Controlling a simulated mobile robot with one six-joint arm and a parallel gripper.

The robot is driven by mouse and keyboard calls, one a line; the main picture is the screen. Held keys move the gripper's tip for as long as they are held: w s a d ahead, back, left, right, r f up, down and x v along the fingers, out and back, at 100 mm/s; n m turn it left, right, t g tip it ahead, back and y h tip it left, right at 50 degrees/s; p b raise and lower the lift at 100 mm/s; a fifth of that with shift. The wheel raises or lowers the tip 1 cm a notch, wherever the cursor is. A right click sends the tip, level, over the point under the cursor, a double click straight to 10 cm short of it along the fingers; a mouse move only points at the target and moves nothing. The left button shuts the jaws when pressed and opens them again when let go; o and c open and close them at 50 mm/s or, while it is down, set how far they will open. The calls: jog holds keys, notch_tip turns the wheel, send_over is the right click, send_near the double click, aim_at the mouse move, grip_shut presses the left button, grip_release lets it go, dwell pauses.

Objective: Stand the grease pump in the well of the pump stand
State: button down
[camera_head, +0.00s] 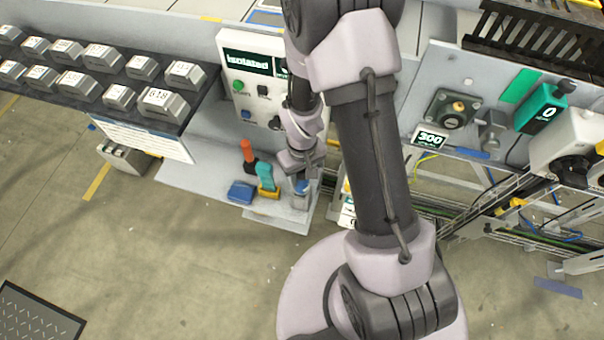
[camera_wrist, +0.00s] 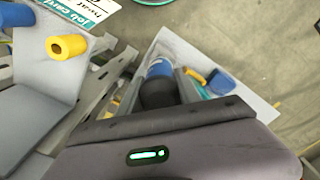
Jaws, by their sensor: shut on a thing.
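My gripper (camera_head: 301,192) is low over the right part of a grey low shelf, pointing down. It is shut on a blue and black cylindrical thing, which I take for the grease pump (camera_wrist: 158,80). In the wrist view the pump sits between the two grey fingers, its black part nearer the camera. In the head view only a small blue bit of it shows at the fingers. I cannot pick out the pump stand or its well for sure; the gripper and pump hide what is below them.
On the low shelf (camera_head: 205,178), left of my gripper, are a blue block (camera_head: 242,192), a teal and yellow tool (camera_head: 267,178) and an orange-topped dark thing (camera_head: 247,152). A rack (camera_head: 60,85) of grey ingots stands at left. A panel (camera_head: 240,65) reads "isolated". The floor in front is clear.

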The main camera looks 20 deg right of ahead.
jog(key=shift+f, duration=1.4)
dwell(0.6)
dwell(0.8)
jog(key=c, duration=1)
grip_release()
jog(key=shift+c, duration=0.2)
jog(key=shift+r, duration=0.15)
jog(key=shift+r+p, duration=0.55)
jog(key=shift+r, duration=0.4)
jog(key=o, duration=0.6)
jog(key=shift+f, duration=0.1)
jog(key=shift+c, duration=0.2)
